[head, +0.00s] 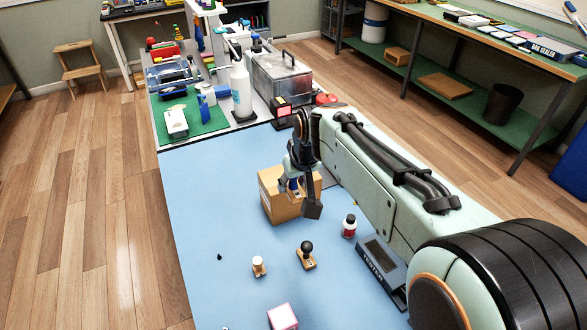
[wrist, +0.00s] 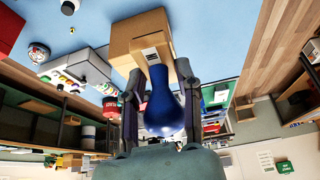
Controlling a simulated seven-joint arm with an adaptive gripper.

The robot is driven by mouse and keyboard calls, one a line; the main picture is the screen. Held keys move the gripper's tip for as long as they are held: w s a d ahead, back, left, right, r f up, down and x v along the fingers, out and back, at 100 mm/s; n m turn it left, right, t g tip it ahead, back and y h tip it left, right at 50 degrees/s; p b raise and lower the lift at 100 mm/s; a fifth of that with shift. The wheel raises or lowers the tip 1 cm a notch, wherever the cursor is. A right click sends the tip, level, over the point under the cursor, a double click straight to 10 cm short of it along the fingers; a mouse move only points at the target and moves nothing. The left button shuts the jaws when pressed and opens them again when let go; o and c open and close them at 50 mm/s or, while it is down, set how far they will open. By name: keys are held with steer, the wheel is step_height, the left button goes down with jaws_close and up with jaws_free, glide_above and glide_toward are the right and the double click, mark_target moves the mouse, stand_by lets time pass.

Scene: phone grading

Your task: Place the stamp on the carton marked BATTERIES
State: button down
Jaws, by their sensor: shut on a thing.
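My gripper (head: 300,182) is shut on a blue-handled stamp (wrist: 163,105), whose bulbous handle sits between the two fingers in the wrist view. In the head view only small blue patches of the stamp (head: 295,184) show between the dark fingers. A brown cardboard carton (head: 275,206) stands on the blue table at my gripper, which partly covers it. It also shows beyond the stamp in the wrist view (wrist: 135,38), with a small pale label. I cannot read any lettering on it, nor tell whether the stamp touches it.
In front of the carton stand a black-knobbed stamp (head: 306,250), a pale-knobbed stamp (head: 259,266) and a red-and-white bottle (head: 349,226). A dark flat case (head: 382,268) lies to the right, a pink-and-white box (head: 283,317) nearest. The blue table (head: 205,215) is clear at left.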

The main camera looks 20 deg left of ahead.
steer(key=w+a+f, duration=0.4)
steer(key=w+a, duration=0.2)
glide_above(271, 186)
steer(key=s+d, duration=0.1)
steer(key=f, duration=0.5)
steer(key=shift+s+d+f, duration=0.1)
steer(key=shift+s+f, duration=0.1)
steer(key=shift+w+f, duration=0.15)
steer(key=shift+f, duration=0.1)
steer(key=shift+w+f, duration=0.1)
steer(key=shift+f, duration=1.45)
steer(key=c, duration=0.8)
jaws_free()
steer(key=shift+f, duration=0.15)
